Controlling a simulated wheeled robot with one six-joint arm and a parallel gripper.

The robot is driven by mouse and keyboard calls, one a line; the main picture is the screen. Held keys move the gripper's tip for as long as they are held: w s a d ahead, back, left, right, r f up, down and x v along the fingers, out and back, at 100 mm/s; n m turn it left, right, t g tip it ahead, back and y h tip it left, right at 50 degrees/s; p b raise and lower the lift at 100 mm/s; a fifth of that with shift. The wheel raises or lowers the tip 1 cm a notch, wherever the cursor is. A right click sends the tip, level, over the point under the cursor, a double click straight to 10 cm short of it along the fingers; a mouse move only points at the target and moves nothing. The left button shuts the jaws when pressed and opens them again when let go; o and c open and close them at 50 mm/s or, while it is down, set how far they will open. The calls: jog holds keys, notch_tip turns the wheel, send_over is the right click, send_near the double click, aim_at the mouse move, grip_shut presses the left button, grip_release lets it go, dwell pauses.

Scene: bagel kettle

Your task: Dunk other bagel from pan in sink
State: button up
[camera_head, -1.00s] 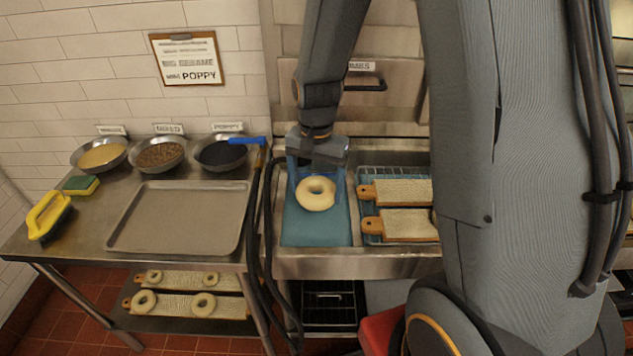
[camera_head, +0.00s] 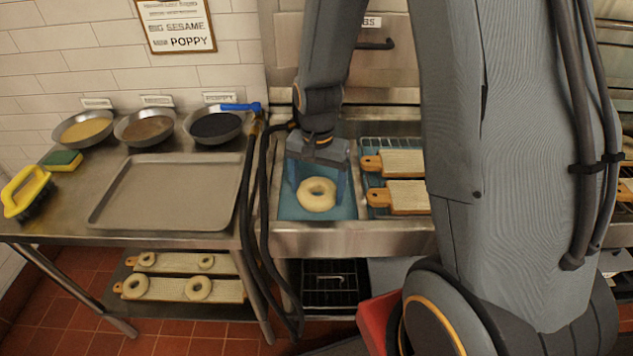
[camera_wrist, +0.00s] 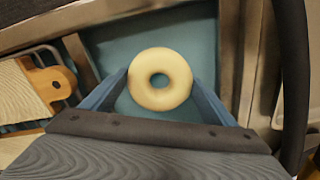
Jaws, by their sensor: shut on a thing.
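A pale bagel (camera_head: 317,194) is held between the blue fingers of my gripper (camera_head: 318,190) over the blue basin of the sink (camera_head: 290,210). In the wrist view the bagel (camera_wrist: 160,79) sits flat between the two fingers, one on each side, with the blue sink floor (camera_wrist: 205,50) behind it. I cannot tell whether the bagel touches the water or the basin floor. An empty metal pan (camera_head: 170,192) lies on the table to the left of the sink.
Wooden-handled boards (camera_head: 405,163) rest on a rack at the right of the sink. Bowls of toppings (camera_head: 215,126) stand behind the pan. More bagels lie on boards on the lower shelf (camera_head: 198,289). A black hose (camera_head: 262,200) hangs at the sink's left edge.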

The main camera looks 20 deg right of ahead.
jog(key=shift+f+b, duration=1.1)
jog(key=shift+f, duration=1.35)
notch_tip(320, 180, up, 13)
jog(key=p, duration=1)
jog(key=shift+p, duration=0.4)
